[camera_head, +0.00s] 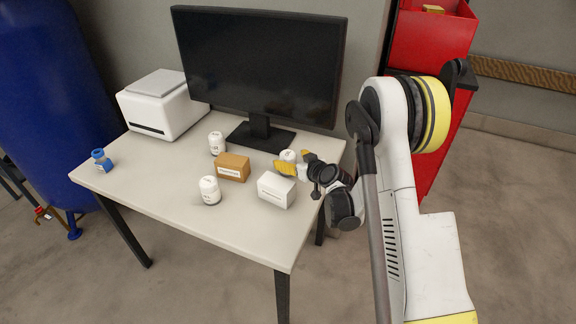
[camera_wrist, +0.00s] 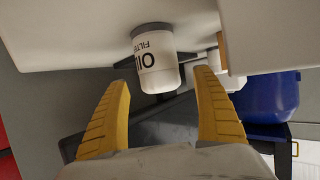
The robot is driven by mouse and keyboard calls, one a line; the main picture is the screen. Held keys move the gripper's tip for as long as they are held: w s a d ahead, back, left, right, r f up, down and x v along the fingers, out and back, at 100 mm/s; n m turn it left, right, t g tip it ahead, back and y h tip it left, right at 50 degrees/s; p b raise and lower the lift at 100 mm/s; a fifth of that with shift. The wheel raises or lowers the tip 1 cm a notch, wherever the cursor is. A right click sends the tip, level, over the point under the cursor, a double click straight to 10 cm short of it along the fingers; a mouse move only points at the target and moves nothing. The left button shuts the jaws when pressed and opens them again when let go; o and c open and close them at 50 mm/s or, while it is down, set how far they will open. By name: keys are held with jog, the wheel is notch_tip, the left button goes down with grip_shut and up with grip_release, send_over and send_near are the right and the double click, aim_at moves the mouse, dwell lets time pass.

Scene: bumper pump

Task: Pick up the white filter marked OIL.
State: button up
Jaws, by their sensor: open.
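The white filter marked OIL (camera_wrist: 157,62) appears upside down in the wrist view, with its OIL FILTER lettering readable. It lies ahead of and between the two yellow fingers of my gripper (camera_wrist: 163,80), which is open. In the head view the white filter (camera_head: 288,155) stands near the right side of the table, below the monitor. My gripper (camera_head: 289,161) is beside it there, with one yellow finger partly in front of it. Whether the fingers touch it I cannot tell.
The front left of the tabletop is clear.

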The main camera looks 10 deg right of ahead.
jog(key=x, duration=0.3)
jog(key=shift+b, duration=0.35)
jog(key=shift+s, duration=0.1)
jog(key=c, duration=1.5)
